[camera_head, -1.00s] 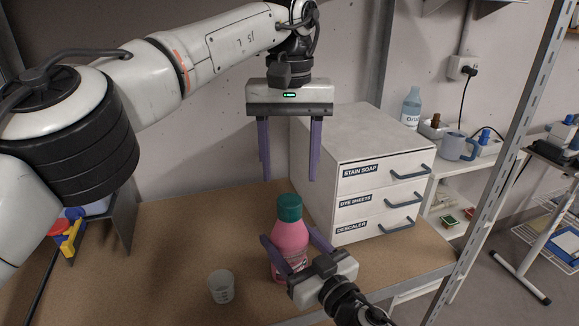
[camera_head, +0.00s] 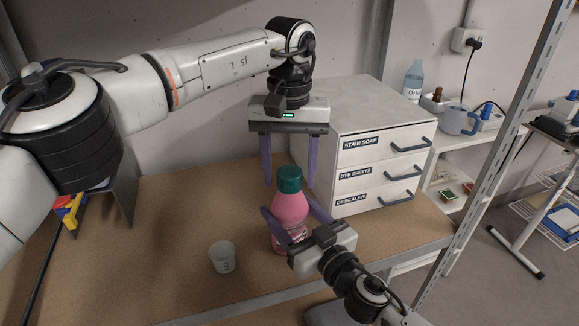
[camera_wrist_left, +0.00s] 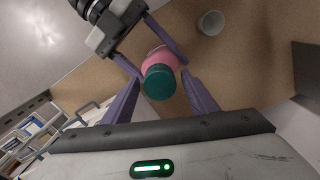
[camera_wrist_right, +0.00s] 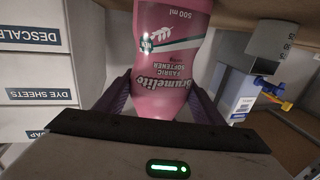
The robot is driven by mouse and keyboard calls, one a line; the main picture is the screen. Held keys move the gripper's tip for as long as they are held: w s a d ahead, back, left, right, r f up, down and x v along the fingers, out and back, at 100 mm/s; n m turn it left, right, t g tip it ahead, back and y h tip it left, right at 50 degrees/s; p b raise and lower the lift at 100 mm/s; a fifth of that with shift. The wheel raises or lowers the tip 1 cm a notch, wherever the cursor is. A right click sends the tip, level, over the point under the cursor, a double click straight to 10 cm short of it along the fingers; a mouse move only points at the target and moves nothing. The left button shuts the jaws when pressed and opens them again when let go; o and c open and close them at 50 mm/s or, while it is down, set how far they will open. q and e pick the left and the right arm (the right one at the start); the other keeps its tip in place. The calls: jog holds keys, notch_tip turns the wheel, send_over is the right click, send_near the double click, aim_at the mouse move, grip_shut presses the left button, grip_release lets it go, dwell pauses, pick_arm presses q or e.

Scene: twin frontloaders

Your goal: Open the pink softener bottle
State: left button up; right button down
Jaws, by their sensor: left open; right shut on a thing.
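The pink softener bottle (camera_head: 290,212) stands upright on the brown work surface, with its green cap (camera_head: 289,179) on top. My right gripper (camera_head: 293,224) is shut on the bottle's body from the front right; the right wrist view shows the bottle's label (camera_wrist_right: 172,70) between the fingers. My left gripper (camera_head: 289,178) points down, open and empty, above and around the level of the cap. In the left wrist view the cap (camera_wrist_left: 160,83) lies between and just beyond the open fingers. I cannot tell whether a finger touches it.
A small clear measuring cup (camera_head: 222,257) stands left of the bottle. A white drawer unit (camera_head: 375,160) with three labelled drawers is close behind on the right. A metal shelf post (camera_head: 505,130) rises at the right. The surface (camera_head: 170,220) to the left is mostly bare.

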pick_arm(q)
jog(key=c, duration=1.1)
jog(key=n, duration=0.3)
jog(key=shift+n, duration=0.4)
jog(key=n, duration=1.1)
jog(key=shift+r, duration=0.1)
jog(key=n, duration=0.8)
jog(key=shift+n, duration=0.3)
jog(key=n, duration=0.6)
jog(key=shift+n, duration=0.3)
jog(key=n, duration=0.6)
jog(key=shift+n, duration=0.3)
jog(key=n, duration=1.7)
jog(key=shift+r, duration=0.1)
